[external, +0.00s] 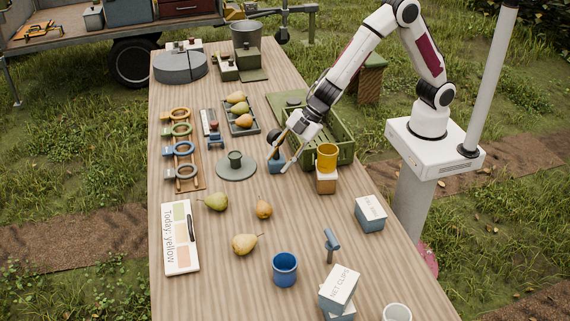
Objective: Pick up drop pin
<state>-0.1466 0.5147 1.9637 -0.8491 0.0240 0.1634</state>
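My gripper (277,162) is low over the middle of the table, its fingers spread apart. A small blue block-like piece (277,166) sits at its fingertips. Whether the fingers press on it is too small to tell. A blue T-shaped piece with a thin upright stem (331,241) stands nearer the front right, apart from my gripper. I cannot tell for certain which blue piece is the drop pin.
A yellow cup (327,156) on a wooden block stands close right of my gripper. A green crate (340,145) is behind it. A grey disc (236,167) with a dark green cup lies left. Loose pears (245,244) and a blue cup (285,269) are nearer the front.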

